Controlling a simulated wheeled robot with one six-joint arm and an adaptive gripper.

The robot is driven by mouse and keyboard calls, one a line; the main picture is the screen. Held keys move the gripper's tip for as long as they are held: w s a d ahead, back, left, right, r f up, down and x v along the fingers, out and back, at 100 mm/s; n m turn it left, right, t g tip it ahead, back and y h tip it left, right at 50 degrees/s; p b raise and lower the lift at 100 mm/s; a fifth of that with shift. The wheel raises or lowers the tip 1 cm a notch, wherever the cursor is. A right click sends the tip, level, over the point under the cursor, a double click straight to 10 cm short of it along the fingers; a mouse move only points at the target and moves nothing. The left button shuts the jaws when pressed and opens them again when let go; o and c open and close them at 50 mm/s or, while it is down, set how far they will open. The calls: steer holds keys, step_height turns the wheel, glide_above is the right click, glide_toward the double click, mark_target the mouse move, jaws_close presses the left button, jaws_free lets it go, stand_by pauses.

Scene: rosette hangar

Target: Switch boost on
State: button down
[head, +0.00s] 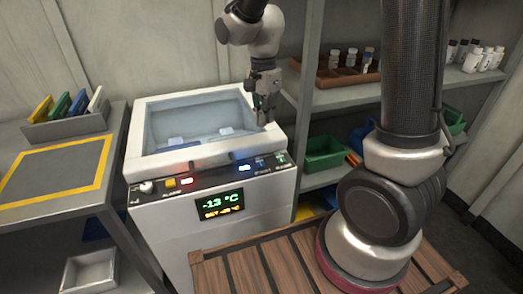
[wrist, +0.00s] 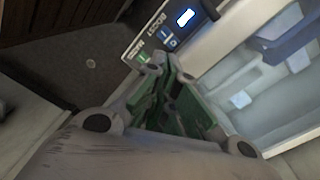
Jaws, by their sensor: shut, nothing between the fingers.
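A white chest freezer (head: 225,235) has a dark control panel (head: 215,176) along its front top edge. The BOOST label (wrist: 157,24) is near the panel's right end, beside a glowing blue-white element (wrist: 186,17), which also shows in the head view (head: 245,168). A small I/O marking (wrist: 168,40) and a green MAINS element (wrist: 143,57) are close by. I cannot tell the boost switch's position. My gripper (head: 264,116) is shut and empty, pointing down over the freezer's right front rim, near that panel end. In the wrist view its fingertips (wrist: 166,75) are just short of the MAINS end.
The freezer is open, with pale items inside. Its display (head: 221,204) reads -13 °C. A shelf rack (head: 335,100) stands close on the right.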

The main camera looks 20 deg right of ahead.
mark_target(262, 159)
steer(key=m, duration=0.3)
steer(key=w+m, duration=0.1)
steer(key=m, duration=0.1)
steer(key=shift+w+a+r+t, duration=0.1)
steer(key=shift+a+r+t, duration=0.1)
steer(key=shift+r+t, duration=0.1)
steer(key=shift+f, duration=0.15)
step_height(262, 159, down, 14)
steer(key=shift+r, duration=0.1)
stand_by(0.3)
steer(key=shift+w+f, duration=0.1)
steer(key=shift+f, duration=0.2)
